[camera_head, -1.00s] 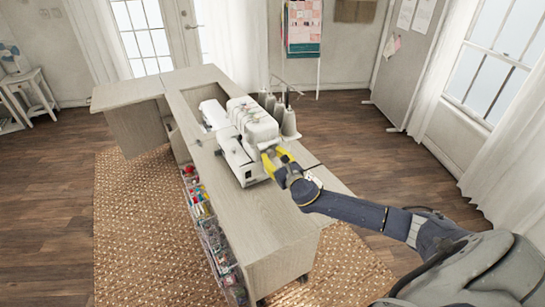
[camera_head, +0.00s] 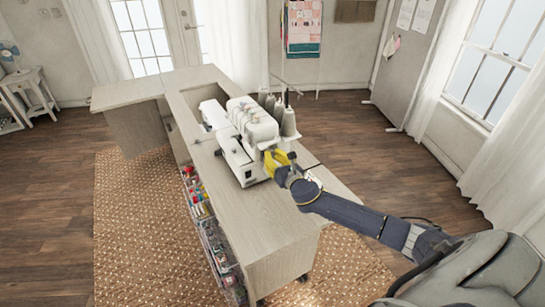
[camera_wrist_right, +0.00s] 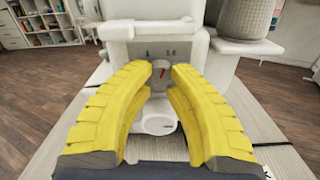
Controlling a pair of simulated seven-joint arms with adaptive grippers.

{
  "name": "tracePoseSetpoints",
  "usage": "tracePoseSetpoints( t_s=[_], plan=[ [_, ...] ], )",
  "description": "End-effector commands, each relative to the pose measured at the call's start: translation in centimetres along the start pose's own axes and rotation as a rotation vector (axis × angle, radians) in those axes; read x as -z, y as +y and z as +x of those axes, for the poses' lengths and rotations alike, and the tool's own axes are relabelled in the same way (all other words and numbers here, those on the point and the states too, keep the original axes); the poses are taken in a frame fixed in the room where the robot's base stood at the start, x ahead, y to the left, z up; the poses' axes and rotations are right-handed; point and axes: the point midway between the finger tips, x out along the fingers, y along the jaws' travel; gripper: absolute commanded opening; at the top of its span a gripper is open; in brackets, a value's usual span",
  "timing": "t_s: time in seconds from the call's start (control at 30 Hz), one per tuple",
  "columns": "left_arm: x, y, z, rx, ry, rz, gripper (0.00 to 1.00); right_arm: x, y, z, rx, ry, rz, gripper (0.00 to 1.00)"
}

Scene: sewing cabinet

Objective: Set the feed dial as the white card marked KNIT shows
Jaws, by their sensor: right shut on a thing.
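The white sewing machine (camera_head: 236,160) stands on the cabinet. My right gripper (camera_head: 276,157) is at its right-hand end. In the right wrist view, the yellow fingertips of my right gripper (camera_wrist_right: 159,70) are on either side of a small grey dial (camera_wrist_right: 160,76) with a red mark, and are shut on it. The red mark points up, tilted slightly right. Small dark marks above the dial are too small to read. A white card marked KNIT cannot be made out in either view. My left gripper is out of view.
Thread cones (camera_head: 288,123) stand behind the machine. The cabinet top (camera_head: 255,215) is bare toward the front. A rack of coloured spools (camera_head: 200,207) hangs on its left side.

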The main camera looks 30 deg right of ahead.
Motion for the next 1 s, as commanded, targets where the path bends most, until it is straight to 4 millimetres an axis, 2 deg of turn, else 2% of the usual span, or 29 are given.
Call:
tracePoseSetpoints(
  t_s=[0.2, 0.5, 1.0],
  plan=[
    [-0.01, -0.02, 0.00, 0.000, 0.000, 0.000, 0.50, -0.02, -0.04, 0.04, 0.002, -0.001, 0.152, 0.00],
    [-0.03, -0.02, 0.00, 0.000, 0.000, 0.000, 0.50, -0.04, -0.04, 0.04, 0.001, -0.001, 0.286, 0.00],
    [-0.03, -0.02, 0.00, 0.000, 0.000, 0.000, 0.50, -0.14, -0.06, 0.08, 0.001, -0.002, 0.328, 0.00]
  ],
)
